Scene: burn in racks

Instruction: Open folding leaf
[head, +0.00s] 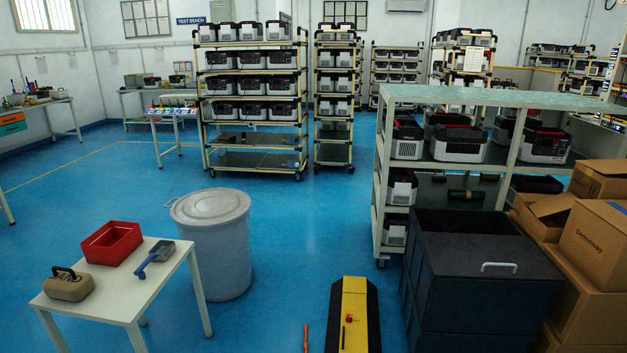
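A large dark blue-black box (420,290) stands on the floor at the lower right. A flat dark panel (475,259) with a white bar handle (498,267) covers the near part of its top and looks like the folding leaf. The leaf appears to lie flat. Behind it the top shows a darker section (460,222), which may be an opening; I cannot see clearly inside. Neither of my grippers is in view.
Cardboard boxes (590,240) crowd the dark box's right side, and a green-topped rack (480,96) stands behind it. A yellow and black object (353,315) lies to its left. A lidded grey bin (215,245) and white table (120,295) stand left.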

